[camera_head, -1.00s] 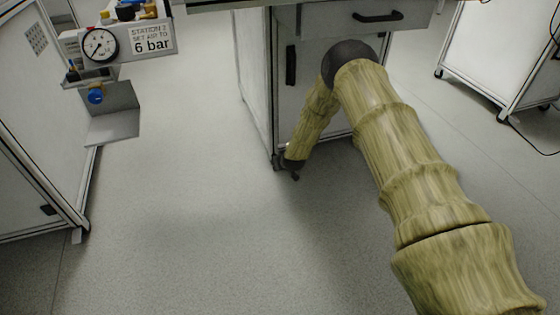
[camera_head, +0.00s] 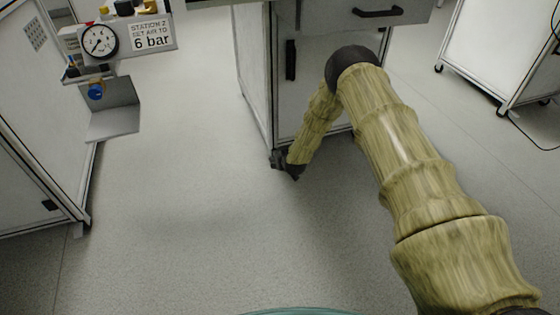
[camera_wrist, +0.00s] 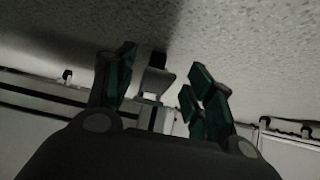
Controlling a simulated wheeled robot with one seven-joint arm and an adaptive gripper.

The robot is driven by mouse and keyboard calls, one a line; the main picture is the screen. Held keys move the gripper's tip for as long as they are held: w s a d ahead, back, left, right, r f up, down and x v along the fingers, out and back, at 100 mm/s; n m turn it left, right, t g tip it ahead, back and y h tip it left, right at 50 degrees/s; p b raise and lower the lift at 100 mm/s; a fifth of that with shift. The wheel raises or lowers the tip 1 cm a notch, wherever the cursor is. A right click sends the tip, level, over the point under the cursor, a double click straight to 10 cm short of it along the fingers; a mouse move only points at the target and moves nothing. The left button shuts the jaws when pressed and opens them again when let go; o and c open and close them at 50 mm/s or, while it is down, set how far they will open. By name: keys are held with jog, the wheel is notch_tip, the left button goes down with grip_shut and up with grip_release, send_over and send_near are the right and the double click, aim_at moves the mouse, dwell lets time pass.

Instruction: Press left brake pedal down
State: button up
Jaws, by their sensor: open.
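My gripper (camera_wrist: 160,66) is open in the wrist view, its green-padded fingers spread to the left and right. Between and beyond them is a small grey tapered piece (camera_wrist: 155,82) with a dark part above it. It looks like a caster with its pedal, but I cannot tell for sure, nor whether it is up or down. In the head view my gripper (camera_head: 290,171) is low near the floor, at the lower left front corner of the workbench cabinet (camera_head: 257,85). A dark caster (camera_head: 277,158) shows there, partly hidden by the gripper. Contact cannot be made out.
A gauge panel (camera_head: 100,42) with a "6 bar" sign (camera_head: 153,38) and a bracket stands on the left, beside a white cabinet (camera_head: 30,130). Another wheeled cabinet (camera_head: 500,55) is at upper right. The grey floor (camera_head: 190,210) between is clear.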

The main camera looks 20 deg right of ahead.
jog(key=v, duration=1.2)
dwell(0.5)
